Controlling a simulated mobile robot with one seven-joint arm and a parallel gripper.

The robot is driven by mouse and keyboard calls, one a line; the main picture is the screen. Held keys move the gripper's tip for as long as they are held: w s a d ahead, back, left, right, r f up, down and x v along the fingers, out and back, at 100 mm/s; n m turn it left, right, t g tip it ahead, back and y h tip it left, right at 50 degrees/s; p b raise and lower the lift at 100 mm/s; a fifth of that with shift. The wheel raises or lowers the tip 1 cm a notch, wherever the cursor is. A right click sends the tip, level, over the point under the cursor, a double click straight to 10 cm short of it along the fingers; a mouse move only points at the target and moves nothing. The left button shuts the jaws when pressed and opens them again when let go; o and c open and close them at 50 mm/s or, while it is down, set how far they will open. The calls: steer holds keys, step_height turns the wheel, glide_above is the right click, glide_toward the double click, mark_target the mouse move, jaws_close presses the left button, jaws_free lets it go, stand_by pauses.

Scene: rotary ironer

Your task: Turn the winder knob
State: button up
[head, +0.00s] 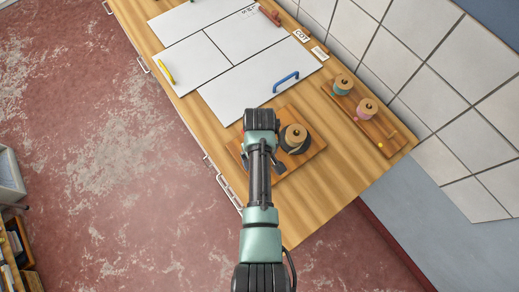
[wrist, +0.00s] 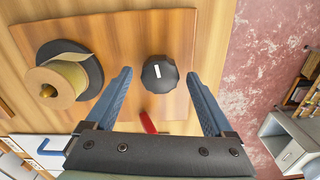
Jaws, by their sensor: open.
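The winder knob (wrist: 158,73) is a dark, faceted round knob with a white mark on top. It sits on a wooden board (wrist: 125,25) in the wrist view. My gripper (wrist: 158,78) is open, with one blue finger on each side of the knob and a visible gap to both. I cannot tell how far the fingertips are above the board. In the head view my gripper (head: 262,163) is over the left part of the board (head: 312,148) and the arm hides the knob. A tan spool (wrist: 60,82) on a black disc stands left of the knob in the wrist view.
A red piece (wrist: 148,122) shows near the knob, partly hidden by my gripper. White panels (head: 215,50) with a blue handle (head: 286,81) and a yellow handle (head: 165,72) lie farther along the bench. Two spools (head: 342,84) stand on a rack by the tiled wall.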

step_height(320, 180, up, 13)
steer(key=b, duration=0.2)
stand_by(0.3)
stand_by(0.4)
steer(key=w+r+m+t+b, duration=0.1)
steer(key=w+r+t+b, duration=0.1)
steer(key=w+r+t, duration=0.7)
steer(key=w+r+m+t+b, duration=0.1)
steer(key=w+r+t, duration=0.2)
steer(key=r, duration=0.7)
steer(key=w+r+m+t+b, duration=0.1)
steer(key=w+r+t+b, duration=0.15)
steer(key=r, duration=0.65)
steer(key=s+r+m+t+b, duration=0.1)
steer(key=s+r+t, duration=0.5)
steer(key=r, duration=0.7)
steer(key=s+r+m+t+b, duration=0.1)
steer(key=s+r+t, duration=0.6)
steer(key=s+r, duration=0.3)
step_height(320, 180, up, 4)
steer(key=shift+s+r+m, duration=0.1)
steer(key=shift+s+m, duration=0.1)
steer(key=shift+m, duration=0.1)
